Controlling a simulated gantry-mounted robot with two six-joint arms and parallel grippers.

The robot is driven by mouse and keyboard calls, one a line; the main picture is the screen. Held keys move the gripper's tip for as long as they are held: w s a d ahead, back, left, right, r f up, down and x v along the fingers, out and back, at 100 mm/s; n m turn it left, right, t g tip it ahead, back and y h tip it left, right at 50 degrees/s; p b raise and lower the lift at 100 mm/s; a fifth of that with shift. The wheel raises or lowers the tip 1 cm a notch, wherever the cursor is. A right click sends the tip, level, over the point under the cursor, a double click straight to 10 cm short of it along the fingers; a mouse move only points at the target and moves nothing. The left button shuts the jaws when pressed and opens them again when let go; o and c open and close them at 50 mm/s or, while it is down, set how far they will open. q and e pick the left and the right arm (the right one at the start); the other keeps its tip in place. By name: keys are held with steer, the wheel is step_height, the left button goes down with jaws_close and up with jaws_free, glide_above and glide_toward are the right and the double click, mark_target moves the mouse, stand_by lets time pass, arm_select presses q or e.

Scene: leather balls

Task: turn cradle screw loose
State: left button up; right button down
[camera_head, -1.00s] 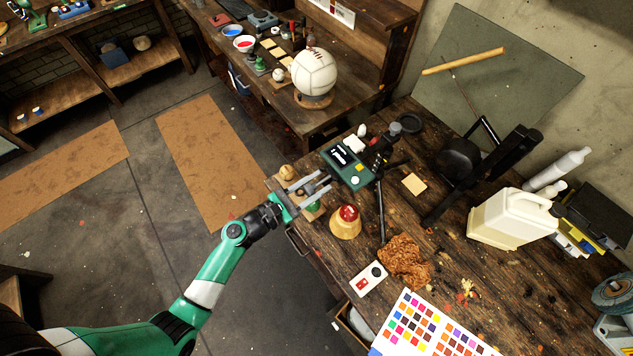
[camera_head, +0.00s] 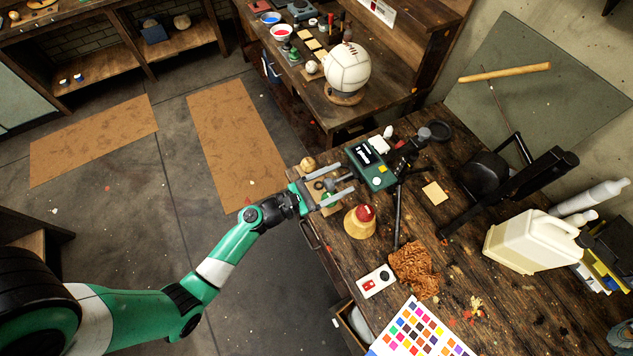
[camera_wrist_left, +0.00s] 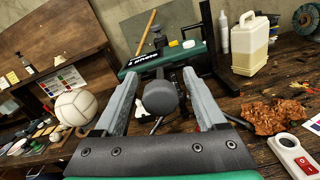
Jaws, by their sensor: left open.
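A dark grey round knob (camera_wrist_left: 160,97), which looks like the cradle screw, sits between my left fingers in the left wrist view. In the head view a grey knob and shaft (camera_head: 334,184) lie between the same fingers, beside a wooden block at the bench's left edge. My left gripper (camera_head: 347,180) is open, its fingers straddling the knob with gaps on both sides in the wrist view. A green box (camera_head: 372,166) with a dark display stands just beyond the fingertips. Whether the screw is tight or loose cannot be seen. My right gripper is not in view.
A black stand (camera_head: 398,215), a brown cloth (camera_head: 414,268) and a white jug (camera_head: 533,241) occupy the bench.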

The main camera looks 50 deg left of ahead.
arm_select(q)
steer(key=s+a, duration=0.1)
steer(key=s, duration=1)
steer(key=shift+s+a+b, duration=0.2)
steer(key=shift+a+b, duration=0.1)
steer(key=shift+b, duration=0.1)
